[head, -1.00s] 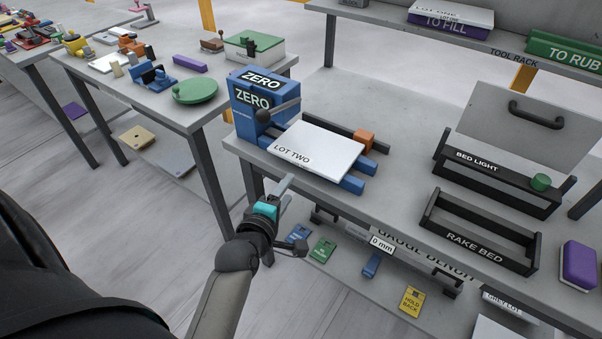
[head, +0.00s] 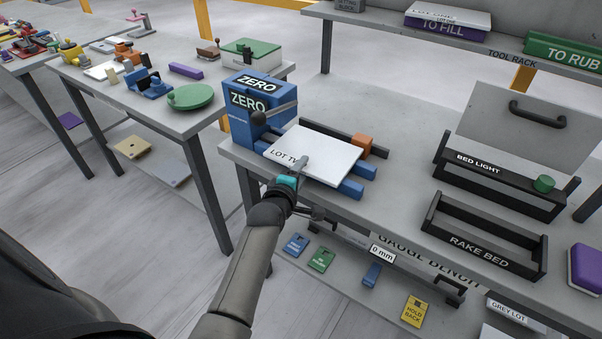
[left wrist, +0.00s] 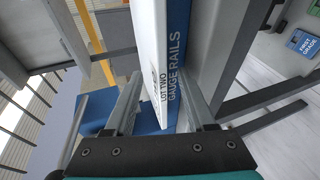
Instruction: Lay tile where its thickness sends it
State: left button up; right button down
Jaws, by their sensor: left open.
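The white tile marked LOT TWO (head: 325,152) lies flat on the blue gauge rails (head: 352,188) of the gauge bench, beside the blue block marked ZERO (head: 250,103). My left gripper (head: 299,172) is at the tile's near edge in the head view and hides part of its label. In the left wrist view the open fingers (left wrist: 160,100) point at the edge of the tile (left wrist: 148,40), which stands between their lines; contact cannot be told. The black bed marked BED LIGHT (head: 490,172) and the one marked RAKE BED (head: 478,243) are at the right. My right gripper is not in view.
An orange block (head: 364,146) sits by the tile's far right corner. A ball-ended lever (head: 262,118) is on the ZERO block. A purple block (head: 585,268) is at the right edge. Tagged cards, one yellow (head: 414,311), lie below the bench. Bare benchtop lies between tile and beds.

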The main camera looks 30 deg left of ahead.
pick_arm(q)
jog(key=shift+c, duration=0.3)
grip_shut()
dwell(1.1)
dwell(0.5)
